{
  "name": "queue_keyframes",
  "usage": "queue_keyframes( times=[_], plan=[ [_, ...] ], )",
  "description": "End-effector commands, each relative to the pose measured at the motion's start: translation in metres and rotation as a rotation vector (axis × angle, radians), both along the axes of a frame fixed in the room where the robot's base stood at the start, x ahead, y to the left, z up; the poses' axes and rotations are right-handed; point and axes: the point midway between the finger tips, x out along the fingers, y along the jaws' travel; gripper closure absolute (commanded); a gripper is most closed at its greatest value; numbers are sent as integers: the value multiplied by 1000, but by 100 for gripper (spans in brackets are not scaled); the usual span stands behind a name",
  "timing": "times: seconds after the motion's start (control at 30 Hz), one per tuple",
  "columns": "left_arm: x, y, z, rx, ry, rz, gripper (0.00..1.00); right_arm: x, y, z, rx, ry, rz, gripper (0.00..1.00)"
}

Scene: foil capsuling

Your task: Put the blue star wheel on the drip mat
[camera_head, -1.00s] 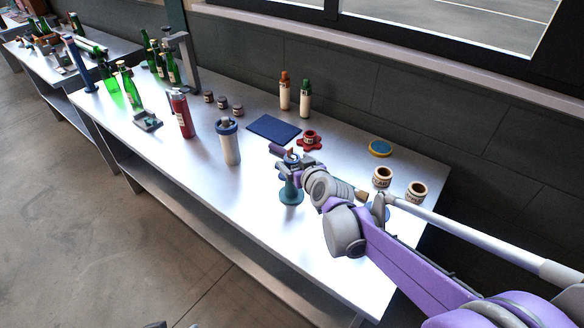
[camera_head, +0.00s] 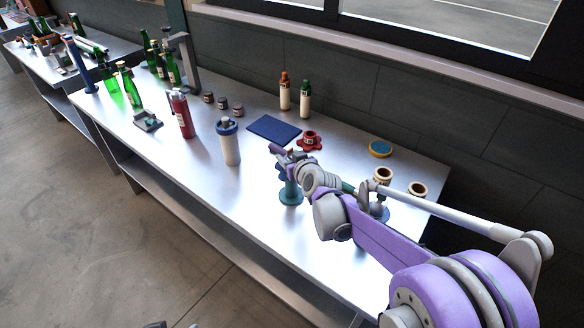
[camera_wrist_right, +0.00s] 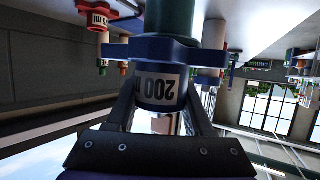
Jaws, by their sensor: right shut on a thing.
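The blue star wheel (camera_wrist_right: 148,50) shows in the right wrist view, with a hub marked "200 m". My right gripper (camera_wrist_right: 160,100) is shut on this hub. The teal post of a stand (camera_wrist_right: 172,18) lines up with the wheel; I cannot tell whether they touch. In the head view my right gripper (camera_head: 284,156) is above the teal stand (camera_head: 291,192) and mostly hides the wheel (camera_head: 282,173). The dark blue drip mat (camera_head: 274,130) lies flat and bare on the table, just beyond the gripper.
A red star wheel (camera_head: 309,142) stands right of the mat. A blue and yellow disc (camera_head: 380,149) and tan-topped jars (camera_head: 417,190) are at the right.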

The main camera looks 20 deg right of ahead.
Motion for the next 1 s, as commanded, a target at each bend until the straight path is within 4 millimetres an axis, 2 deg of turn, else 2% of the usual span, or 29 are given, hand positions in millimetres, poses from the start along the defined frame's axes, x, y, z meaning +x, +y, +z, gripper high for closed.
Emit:
queue_keyframes(
  times=[0.03,0.17,0.5,0.57,0.9,1.0],
  plan=[
    [0,0,0,0,0,0,15,0,0,0,0,0,0,78],
    [0,0,0,0,0,0,15,0,0,0,0,0,0,100],
    [0,0,1,0,-1,0,15,0,0,6,0,-1,0,100],
    [1,0,2,0,-1,0,15,0,0,13,0,-1,0,100],
    [3,0,11,0,-6,0,15,0,0,80,-1,-1,0,100],
    [4,0,12,0,-7,0,15,0,0,92,-1,0,0,100]
  ],
)
